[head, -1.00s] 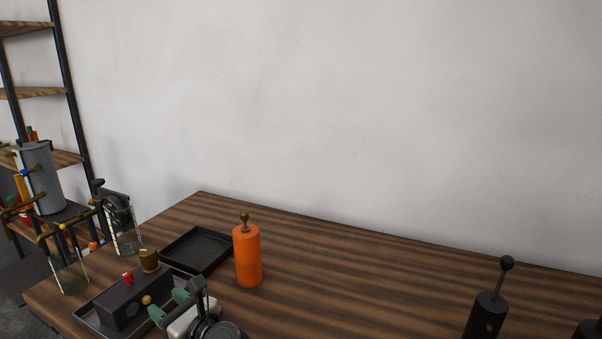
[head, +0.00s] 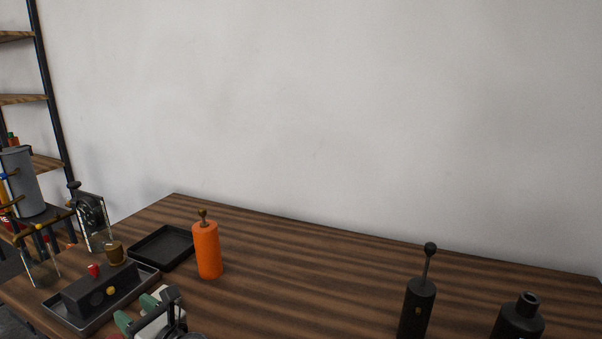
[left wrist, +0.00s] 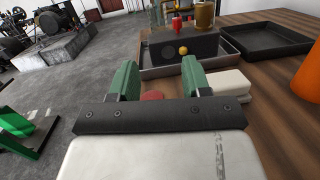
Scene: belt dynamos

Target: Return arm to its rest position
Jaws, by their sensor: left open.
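My left gripper (head: 135,311) is at the lower left of the head view, over the near part of the wooden table. In the left wrist view its two green fingers (left wrist: 158,72) stand wide apart, with nothing held between them. Past the fingers is a dark box with a red knob and a yellow knob (left wrist: 184,50), standing in a black tray (left wrist: 229,47). The same box (head: 90,295) is just left of the gripper in the head view, apart from it. A small red thing (left wrist: 152,96) shows low between the fingers. My right gripper is not in view.
An orange cylinder (head: 207,252) and an empty black tray (head: 147,258) stand beyond the gripper. A black cylinder with a ball-topped rod (head: 417,311) and a black bottle (head: 518,321) stand at right. The middle of the wooden table (head: 310,275) is clear. A shelf (head: 48,165) is at left.

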